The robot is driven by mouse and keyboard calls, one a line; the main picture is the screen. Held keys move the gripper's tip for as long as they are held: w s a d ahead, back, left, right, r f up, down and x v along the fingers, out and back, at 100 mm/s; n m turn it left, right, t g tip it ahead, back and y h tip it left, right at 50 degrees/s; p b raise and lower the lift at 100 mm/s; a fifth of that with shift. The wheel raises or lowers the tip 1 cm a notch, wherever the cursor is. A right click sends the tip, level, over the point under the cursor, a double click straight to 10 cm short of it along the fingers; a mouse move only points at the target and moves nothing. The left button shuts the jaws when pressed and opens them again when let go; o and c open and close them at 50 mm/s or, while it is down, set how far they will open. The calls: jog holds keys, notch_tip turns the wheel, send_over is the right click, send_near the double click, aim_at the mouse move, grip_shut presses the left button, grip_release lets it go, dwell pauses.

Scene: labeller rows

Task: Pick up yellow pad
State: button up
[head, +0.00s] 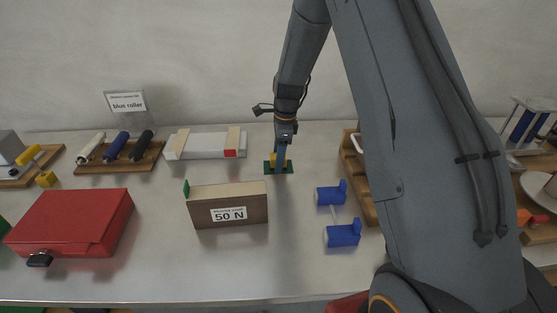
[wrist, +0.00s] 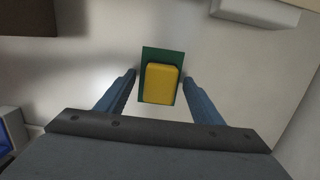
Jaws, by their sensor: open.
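The yellow pad (wrist: 162,83) is a small rounded block lying on a dark green base (wrist: 148,54) in the wrist view. In the head view the pad (head: 287,162) shows only in part behind my gripper, and the green base (head: 271,170) lies on the table. My gripper (wrist: 157,77) is open, with one blue-grey finger on each side of the pad. In the head view my gripper (head: 280,156) points down over the pad. I cannot tell whether the fingers touch the green base.
A wooden block marked 50 N (head: 228,211) stands in front and to the left. A white block with wooden strips (head: 205,147) lies behind left. Blue parts (head: 342,235) and a wooden rack (head: 356,170) are to the right. A red case (head: 72,220) is far left.

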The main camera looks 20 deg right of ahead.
jog(key=shift+f, duration=0.15)
jog(key=c, duration=1.2)
notch_tip(320, 180, up, 9)
jog(key=shift+r+b, duration=0.15)
jog(key=shift+b, duration=1)
jog(key=shift+r, duration=0.4)
